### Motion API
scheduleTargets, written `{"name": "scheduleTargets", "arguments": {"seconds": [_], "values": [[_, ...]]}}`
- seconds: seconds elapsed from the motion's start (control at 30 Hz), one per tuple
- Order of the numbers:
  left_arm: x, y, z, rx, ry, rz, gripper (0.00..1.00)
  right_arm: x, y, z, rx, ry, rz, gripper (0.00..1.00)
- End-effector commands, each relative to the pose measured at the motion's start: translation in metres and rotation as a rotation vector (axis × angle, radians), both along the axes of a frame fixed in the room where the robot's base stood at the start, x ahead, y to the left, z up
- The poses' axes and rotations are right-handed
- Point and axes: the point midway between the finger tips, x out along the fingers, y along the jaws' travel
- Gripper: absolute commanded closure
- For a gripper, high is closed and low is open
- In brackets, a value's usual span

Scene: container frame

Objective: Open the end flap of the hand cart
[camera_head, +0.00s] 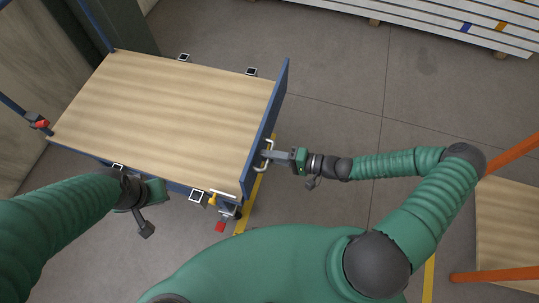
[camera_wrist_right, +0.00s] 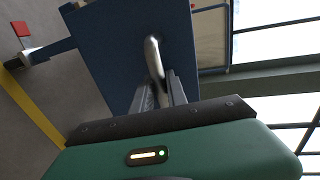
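The hand cart has a pale wooden deck (camera_head: 165,115) with a blue frame. Its blue end flap (camera_head: 266,130) stands upright at the deck's right end. It fills the middle of the right wrist view (camera_wrist_right: 125,45). A silver handle (camera_wrist_right: 153,58) is fixed to the flap's outer face. My right gripper (camera_head: 267,156) reaches it from the right, and its two fingers lie close on both sides of the handle bar, apparently gripping it. My left gripper (camera_head: 155,191) is beside the cart's near side; its fingers are not clear.
A yellow latch-like part (camera_head: 212,199) and a red caster pedal (camera_head: 220,227) are at the cart's near right corner. Floor to the right of the flap is open. A wooden board (camera_head: 507,232) with orange bars stands at far right. A white slatted stack (camera_head: 440,25) lies at the back.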

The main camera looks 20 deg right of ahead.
Motion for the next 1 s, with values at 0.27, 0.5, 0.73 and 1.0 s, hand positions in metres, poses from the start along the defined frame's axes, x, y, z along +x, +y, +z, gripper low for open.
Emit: {"name": "scheduleTargets", "arguments": {"seconds": [0.27,0.5,0.73,1.0], "values": [[0.0,0.0001,-0.0001,0.0,0.0,0.0,1.0,-0.0007,-0.0002,-0.0012,-0.002,0.003,0.001,1.0],[-0.0001,0.0,-0.0002,0.0,0.0,0.0,1.0,-0.0014,0.0005,-0.0018,-0.002,0.004,0.003,1.0],[0.0,0.0001,-0.0003,0.0,0.0,0.0,1.0,-0.002,0.0008,-0.0022,-0.003,0.004,0.004,1.0],[0.0,0.0001,-0.0004,0.0,0.0,0.0,1.0,-0.0026,0.0012,-0.0028,-0.004,0.006,0.005,1.0]]}}
